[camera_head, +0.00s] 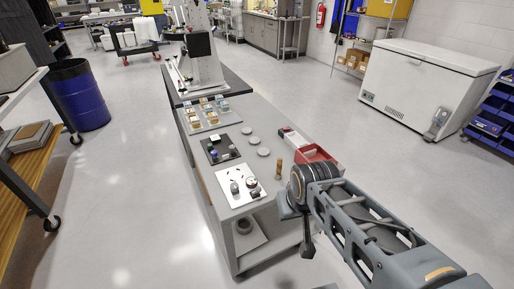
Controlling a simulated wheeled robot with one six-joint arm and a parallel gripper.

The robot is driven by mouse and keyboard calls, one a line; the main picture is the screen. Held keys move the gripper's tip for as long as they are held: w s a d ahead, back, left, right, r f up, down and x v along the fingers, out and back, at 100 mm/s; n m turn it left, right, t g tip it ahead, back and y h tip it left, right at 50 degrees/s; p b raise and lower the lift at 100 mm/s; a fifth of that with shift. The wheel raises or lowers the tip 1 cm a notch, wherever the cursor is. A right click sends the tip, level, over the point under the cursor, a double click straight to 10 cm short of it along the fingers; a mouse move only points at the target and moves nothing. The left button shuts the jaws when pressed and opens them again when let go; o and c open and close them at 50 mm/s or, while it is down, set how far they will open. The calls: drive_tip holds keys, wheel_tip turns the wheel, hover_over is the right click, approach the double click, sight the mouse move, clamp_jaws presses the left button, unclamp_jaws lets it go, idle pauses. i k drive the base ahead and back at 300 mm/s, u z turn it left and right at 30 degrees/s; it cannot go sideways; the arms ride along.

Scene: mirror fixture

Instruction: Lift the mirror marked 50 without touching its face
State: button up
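A grey bench (283,205) runs away from me and carries the small parts. A tray of tan and blue blocks (195,127), a black tray of small items (211,160) and a white plate (226,176) with small dark-topped parts lie along its left side. Three pale discs lie to their right; the nearest disc (263,152) is beside the black tray. I cannot read any number, so I cannot tell which thing is the mirror marked 50. My arm reaches in from the lower right. A dark part at its end (307,246) hangs beside the bench's near right edge; its fingers cannot be made out.
A red bin (327,155) and a red-and-white box (290,135) sit at the bench's right edge, near an upright wooden peg (279,169). A tall white apparatus (205,60) stands behind. A blue drum (80,95) is left, a chest freezer (420,85) right.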

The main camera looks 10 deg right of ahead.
sight(254, 140)
drive_tip(key=k, duration=1.35)
drive_tip(key=z, duration=1.25)
drive_tip(key=i, duration=6.1)
drive_tip(key=u, duration=4.7)
drive_tip(key=i, duration=1.45)
drive_tip(key=u, duration=0.05)
